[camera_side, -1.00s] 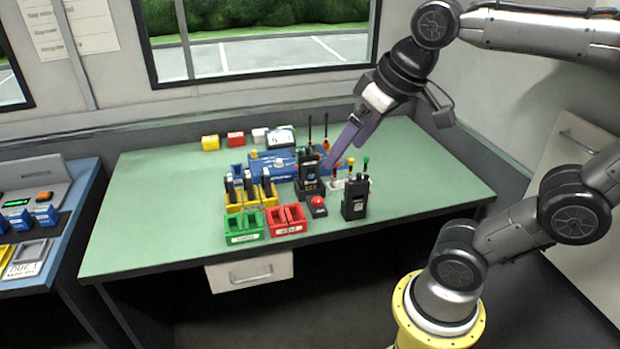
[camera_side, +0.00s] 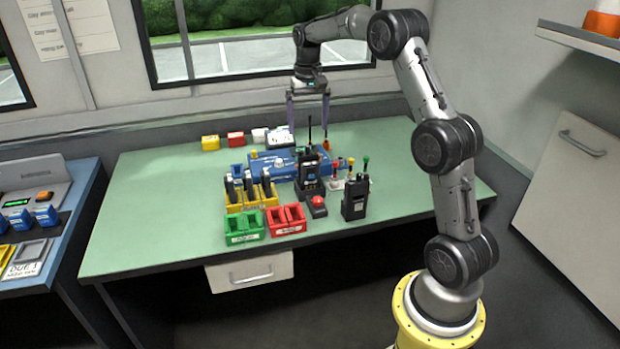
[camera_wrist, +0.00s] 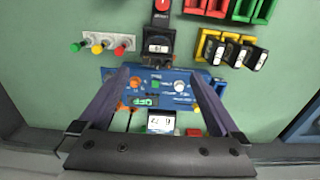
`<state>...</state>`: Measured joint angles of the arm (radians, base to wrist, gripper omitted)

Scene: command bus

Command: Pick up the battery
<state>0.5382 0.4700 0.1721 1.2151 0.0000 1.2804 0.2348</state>
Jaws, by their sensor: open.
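Three black upright pieces with pale labels, which look like batteries (camera_side: 248,186), stand in a yellow rack (camera_side: 236,207) on the green table. They also show at the upper right of the wrist view (camera_wrist: 237,55). I cannot tell which battery the task means. My gripper (camera_side: 308,127) is open and empty, pointing down over the back of the table. In the wrist view its fingers (camera_wrist: 160,75) spread over a blue device (camera_wrist: 172,92) with knobs and a green display, away from the yellow rack.
Red (camera_side: 285,229) and green bins (camera_side: 243,238) stand in front of the rack. Radios (camera_side: 354,205), a red button (camera_side: 317,202) and colored knobs stand to the right. Small blocks and a white display (camera_side: 280,137) sit at the back. The table's left side is clear.

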